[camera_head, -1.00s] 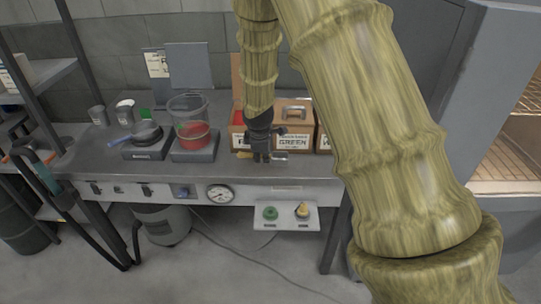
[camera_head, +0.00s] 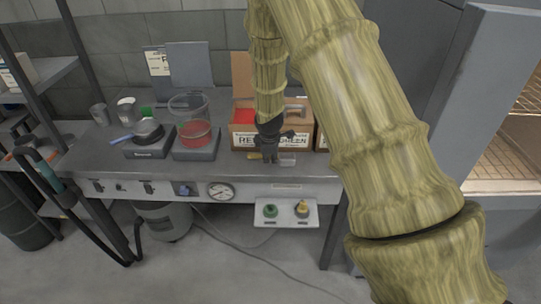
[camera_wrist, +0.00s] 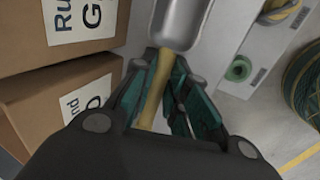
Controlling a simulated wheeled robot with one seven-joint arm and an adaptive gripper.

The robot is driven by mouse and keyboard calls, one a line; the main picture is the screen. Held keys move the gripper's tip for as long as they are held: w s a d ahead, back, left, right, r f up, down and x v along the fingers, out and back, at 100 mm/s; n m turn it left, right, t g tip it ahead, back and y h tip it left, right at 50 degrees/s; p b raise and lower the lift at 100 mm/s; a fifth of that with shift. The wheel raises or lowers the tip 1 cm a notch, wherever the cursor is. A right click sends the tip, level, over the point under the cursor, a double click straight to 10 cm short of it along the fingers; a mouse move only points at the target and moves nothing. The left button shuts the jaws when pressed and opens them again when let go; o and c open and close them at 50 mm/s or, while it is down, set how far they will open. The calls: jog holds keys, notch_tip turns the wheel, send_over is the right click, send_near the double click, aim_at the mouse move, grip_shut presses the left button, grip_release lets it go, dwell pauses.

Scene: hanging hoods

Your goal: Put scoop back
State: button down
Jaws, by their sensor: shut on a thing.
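My gripper (camera_head: 269,155) is over the front of the bench, just in front of the labelled boxes. In the wrist view its dark green fingers (camera_wrist: 158,100) are shut on the yellow handle of the scoop (camera_wrist: 180,22). The scoop's grey metal bowl points away from the gripper. In the head view the scoop (camera_head: 287,160) shows as a small pale shape to the right of the fingers, with a yellow bit at the left. I cannot tell whether it touches the bench top.
Cardboard boxes (camera_head: 243,141) marked red and green stand behind my gripper; the red one is open. A clear container with red contents (camera_head: 193,133) sits on a scale at the left, beside a small pan (camera_head: 147,131). A shelf with two knobs (camera_head: 286,212) juts out in front.

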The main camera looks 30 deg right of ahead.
jog(key=shift+f, duration=0.1)
jog(key=c, duration=1.4)
grip_release()
jog(key=b+v, duration=0.2)
jog(key=v, duration=1)
jog(key=s+a+f+m+g+y, duration=0.1)
jog(key=s+a+f+m, duration=0.3)
jog(key=s+f, duration=0.6)
jog(key=s+a+f+m+g+y, duration=0.1)
jog(key=s+a+f, duration=0.55)
jog(key=f, duration=0.75)
jog(key=s+a+f+m, duration=0.1)
jog(key=s+f+m, duration=0.1)
jog(key=s, duration=0.6)
jog(key=s+a+f+m+g, duration=0.1)
jog(key=s+a+f+m, duration=0.1)
jog(key=s+f, duration=0.3)
jog(key=s+a+f+m, duration=0.2)
jog(key=s+f, duration=0.1)
jog(key=s, duration=0.8)
jog(key=shift+s+a+f+m, duration=0.1)
jog(key=shift+s+f+m, duration=0.15)
jog(key=shift+m, duration=0.15)
